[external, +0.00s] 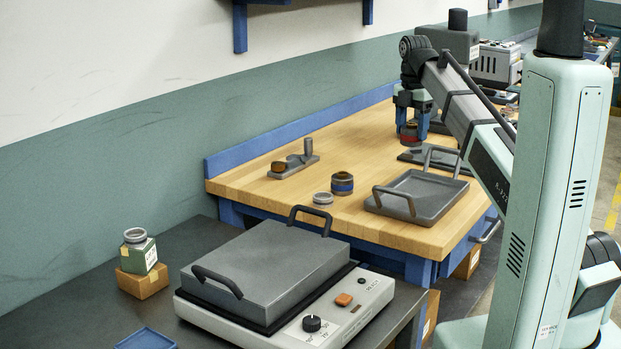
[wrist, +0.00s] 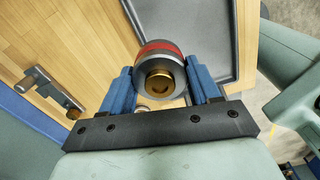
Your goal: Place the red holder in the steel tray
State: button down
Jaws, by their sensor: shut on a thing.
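The red holder (external: 410,133) is a dark round piece with a red band, at the back right of the wooden bench in the external view. In the wrist view the red holder (wrist: 160,47) shows its round end with a brass centre. My gripper (external: 411,128) points down and is shut around it; the blue fingers (wrist: 163,88) press its two sides. I cannot tell whether its base touches the bench. The steel tray (external: 400,212), grey with two raised handles, sits empty near the bench's front right, nearer the external camera than my gripper.
A dark flat plate (external: 415,157) lies between my gripper and the tray. A blue-banded holder (external: 342,184), a pale ring (external: 323,199) and a grey block with a post (external: 296,168) stand to the left.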

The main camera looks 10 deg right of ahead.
jog(key=s+f+n, duration=0.1)
jog(key=s+f, duration=0.1)
jog(key=s, duration=0.4)
jog(key=n, duration=0.1)
send_over(421, 198)
jog(key=shift+s+a+f, duration=0.1)
jog(key=shift+f, duration=4.9)
jog(key=shift+f, duration=0.15)
jog(key=shift+c, duration=1.2)
grip_release()
notch_tip(421, 198, up, 12)
jog(key=shift+r, duration=0.2)
jog(key=shift+a, duration=0.1)
